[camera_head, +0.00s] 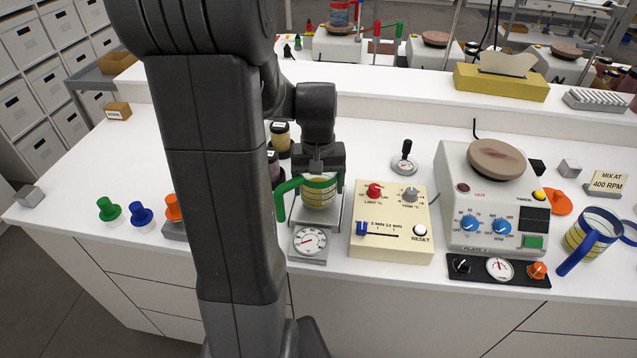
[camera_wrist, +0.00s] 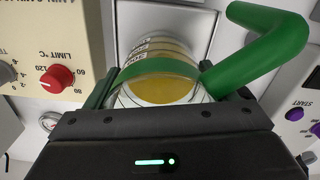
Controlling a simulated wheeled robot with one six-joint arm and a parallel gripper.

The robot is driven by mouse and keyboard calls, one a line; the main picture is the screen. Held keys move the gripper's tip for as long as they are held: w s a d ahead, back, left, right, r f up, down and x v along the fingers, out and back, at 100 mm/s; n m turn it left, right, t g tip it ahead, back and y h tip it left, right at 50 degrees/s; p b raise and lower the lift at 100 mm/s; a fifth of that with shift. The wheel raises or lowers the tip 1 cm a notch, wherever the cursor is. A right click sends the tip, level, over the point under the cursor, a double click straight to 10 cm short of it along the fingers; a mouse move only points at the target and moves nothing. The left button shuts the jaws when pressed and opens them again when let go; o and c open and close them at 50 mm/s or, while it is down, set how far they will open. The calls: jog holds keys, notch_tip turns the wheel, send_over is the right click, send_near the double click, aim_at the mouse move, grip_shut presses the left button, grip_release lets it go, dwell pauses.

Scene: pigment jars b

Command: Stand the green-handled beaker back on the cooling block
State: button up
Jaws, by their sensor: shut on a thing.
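The green-handled beaker (camera_head: 319,192) holds a yellow content and has a green band and a green handle sticking out to the left in the head view. It also shows in the wrist view (camera_wrist: 160,88), with its handle to the upper right. My gripper (camera_head: 320,178) is shut on the beaker from above and behind, a finger on each side. The cooling block (camera_head: 327,226), a grey unit with a round dial at its front, lies under the beaker. The beaker looks upright; I cannot tell whether its base touches the block.
A cream control box (camera_head: 392,243) stands close right of the block, with a white hotplate (camera_head: 487,210) beyond it. Dark jars (camera_head: 281,138) stand behind left. A blue-handled beaker (camera_head: 590,232) is at far right. Coloured stoppers (camera_head: 141,214) stand left.

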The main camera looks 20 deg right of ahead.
jog(key=shift+f, duration=0.2)
jog(key=o, duration=1.3)
jog(key=shift+o, duration=0.2)
jog(key=shift+r, duration=0.1)
